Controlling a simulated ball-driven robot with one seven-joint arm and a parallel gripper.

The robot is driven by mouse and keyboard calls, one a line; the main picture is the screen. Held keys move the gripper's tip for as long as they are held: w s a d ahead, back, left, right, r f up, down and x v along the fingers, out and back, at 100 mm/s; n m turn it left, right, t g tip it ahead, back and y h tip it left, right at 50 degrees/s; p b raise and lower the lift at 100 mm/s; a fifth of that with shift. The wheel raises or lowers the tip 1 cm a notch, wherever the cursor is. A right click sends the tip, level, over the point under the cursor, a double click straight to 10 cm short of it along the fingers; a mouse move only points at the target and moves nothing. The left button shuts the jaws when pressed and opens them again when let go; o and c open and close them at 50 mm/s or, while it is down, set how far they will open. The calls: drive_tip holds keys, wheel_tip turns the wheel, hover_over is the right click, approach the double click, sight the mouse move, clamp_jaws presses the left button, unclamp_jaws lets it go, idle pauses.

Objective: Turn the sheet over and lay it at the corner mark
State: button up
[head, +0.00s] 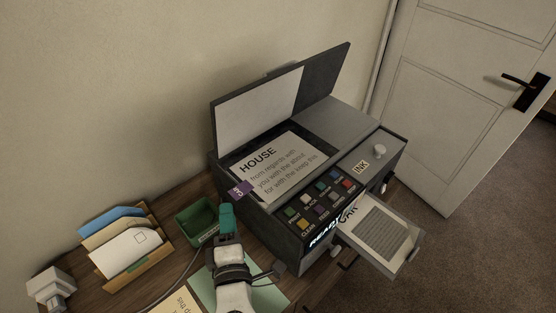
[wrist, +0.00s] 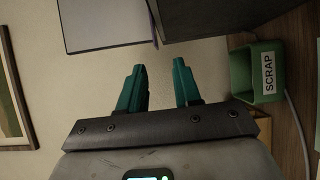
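The sheet (head: 290,178) lies on the bed of the open copier (head: 311,116), with its printed side headed HOUSE facing up. A small purple tag (head: 238,189) with lettering sits at the near left corner of the bed. I cannot tell whether it is the corner mark. My gripper (head: 226,214) is left of and in front of the copier, apart from the sheet. In the wrist view, the two teal fingers of my gripper (wrist: 159,80) are spread with nothing between them. The sheet is not seen clearly in the wrist view.
The copier lid (head: 262,107) stands raised behind the bed. A green SCRAP bin (wrist: 262,70) is close beside my gripper. A paper holder (head: 128,242) stands on the left of the desk. A tray (head: 385,236) sticks out from the copier's front. Green paper (head: 272,295) lies below my wrist.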

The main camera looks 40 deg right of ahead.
drive_tip(key=x, duration=0.3)
drive_tip(key=p+x, duration=0.1)
drive_tip(key=x, duration=0.2)
drive_tip(key=shift+s+d+r+p, duration=0.1)
drive_tip(key=shift+s+d+p, duration=0.1)
drive_tip(key=shift+d+p, duration=0.1)
clamp_jaws()
